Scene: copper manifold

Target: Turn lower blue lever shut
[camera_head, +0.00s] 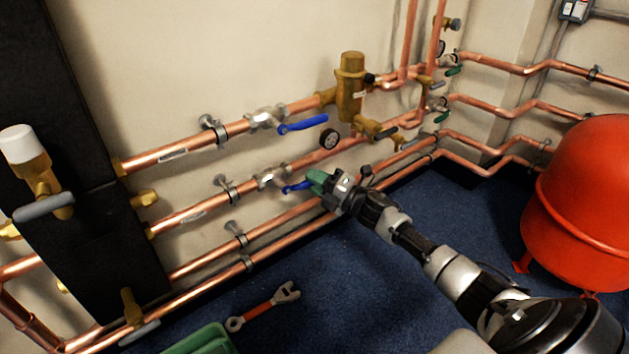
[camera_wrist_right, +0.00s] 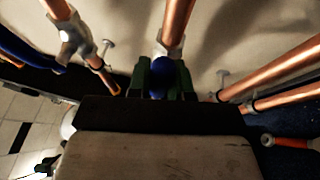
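The lower blue lever (camera_head: 297,187) sits on a silver valve (camera_head: 271,178) in the second copper pipe from the top. It points right along the pipe, tilted slightly up. My right gripper (camera_head: 316,182) is at its free end. In the right wrist view the two dark green fingers (camera_wrist_right: 167,80) stand close on either side of the blue lever (camera_wrist_right: 157,92), with almost no gap. The fingers hide the lever's end. The lower valve body (camera_wrist_right: 170,45) shows just beyond the fingertips. My left gripper is not in view.
An upper blue lever (camera_head: 303,124) lies along the pipe above. A red tank (camera_head: 584,190) stands at right. An orange-handled wrench (camera_head: 263,306) lies on the blue floor (camera_head: 345,270).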

